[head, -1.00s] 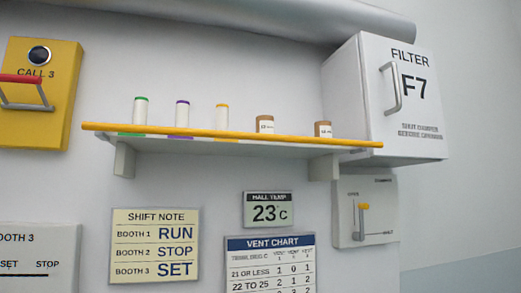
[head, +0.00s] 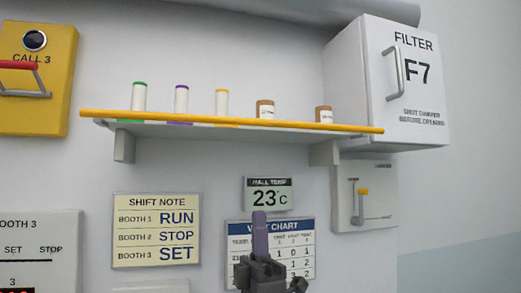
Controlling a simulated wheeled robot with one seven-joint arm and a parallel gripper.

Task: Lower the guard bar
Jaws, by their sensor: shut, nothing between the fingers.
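The guard bar appears to be the long yellow bar (head: 235,122) along the front edge of a wall shelf (head: 220,131). It spans the shelf's full width, in front of the lower parts of the items standing there. My gripper (head: 260,214) is at the bottom centre of the head view, pointing up, with its fingers together and nothing held. In the picture it is well below the bar and apart from it, in front of the vent chart.
Several small containers, including a green-capped one (head: 139,97), stand on the shelf. The filter cabinet (head: 375,80) is at its right end, above a lever panel (head: 385,212). A yellow call box (head: 45,105) is at left. The vent chart (head: 234,241) is partly hidden.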

